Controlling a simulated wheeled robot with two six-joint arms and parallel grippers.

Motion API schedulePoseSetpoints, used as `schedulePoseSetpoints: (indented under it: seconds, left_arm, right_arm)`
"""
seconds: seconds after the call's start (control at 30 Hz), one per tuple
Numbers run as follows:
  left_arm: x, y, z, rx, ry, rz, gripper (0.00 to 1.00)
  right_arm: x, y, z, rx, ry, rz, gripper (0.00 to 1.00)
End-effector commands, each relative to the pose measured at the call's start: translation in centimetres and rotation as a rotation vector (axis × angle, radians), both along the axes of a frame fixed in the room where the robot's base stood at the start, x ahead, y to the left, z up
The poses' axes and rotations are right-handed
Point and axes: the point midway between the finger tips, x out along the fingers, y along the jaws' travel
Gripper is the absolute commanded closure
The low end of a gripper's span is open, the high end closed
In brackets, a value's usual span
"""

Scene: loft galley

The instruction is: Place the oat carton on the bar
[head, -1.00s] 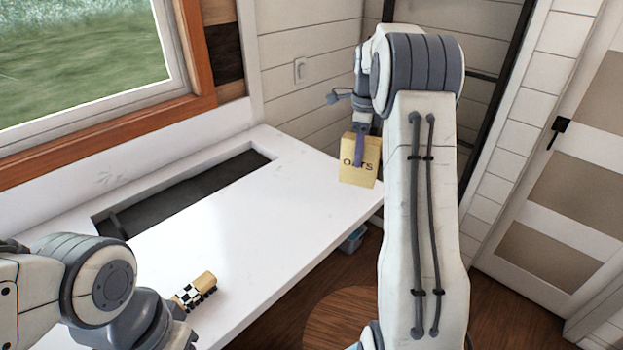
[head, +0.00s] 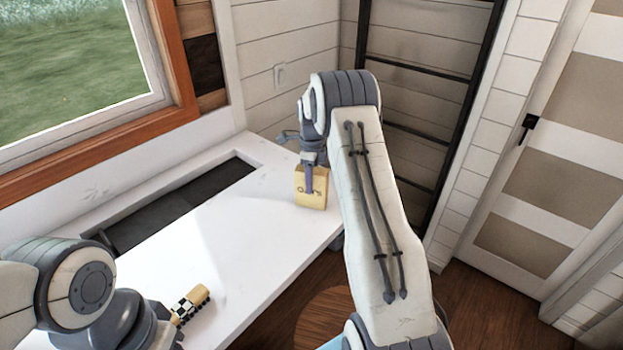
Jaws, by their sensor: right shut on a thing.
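I cannot tell whether the carton's base touches the bar top.
A long dark recess (head: 180,203) runs along the window side. A round wooden stool top (head: 325,318) stands below the bar's edge. The bar's middle is clear.

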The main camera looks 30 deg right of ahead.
Motion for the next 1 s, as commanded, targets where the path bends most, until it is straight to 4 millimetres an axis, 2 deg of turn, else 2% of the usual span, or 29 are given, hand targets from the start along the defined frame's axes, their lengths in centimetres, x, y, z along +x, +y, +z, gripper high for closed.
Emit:
schedulePoseSetpoints:
  seconds: [0.2,0.23,0.3,0.57,0.73,0.87,1.0]
  left_arm:
    - [0.0,0.0,-0.3,0.0,0.0,0.0,0.5]
    - [0.0,0.0,-0.2,0.0,0.0,0.0,0.5]
    - [0.0,0.0,-0.2,0.0,0.0,0.0,0.5]
    - [0.0,0.0,-0.2,0.0,0.0,0.001,0.5]
    - [0.0,0.0,-0.4,0.0,0.0,0.0,0.5]
    - [0.0,0.0,-1.3,0.0,0.0,0.002,0.5]
    - [0.0,0.0,-2.2,0.0,0.0,0.003,0.5]
  right_arm:
    - [0.0,0.0,-0.4,0.0,0.0,0.0,1.0]
    - [0.0,0.0,-0.4,0.0,0.0,0.0,0.43]
    - [0.0,0.0,-0.3,0.0,0.0,0.0,0.21]
    - [0.0,0.0,-0.3,0.0,0.0,0.0,0.21]
    - [0.1,0.0,0.5,-0.001,-0.002,0.0,0.21]
    - [0.1,0.0,2.6,-0.002,-0.004,0.0,0.21]
    - [0.1,-0.1,5.8,-0.002,-0.006,0.0,0.21]
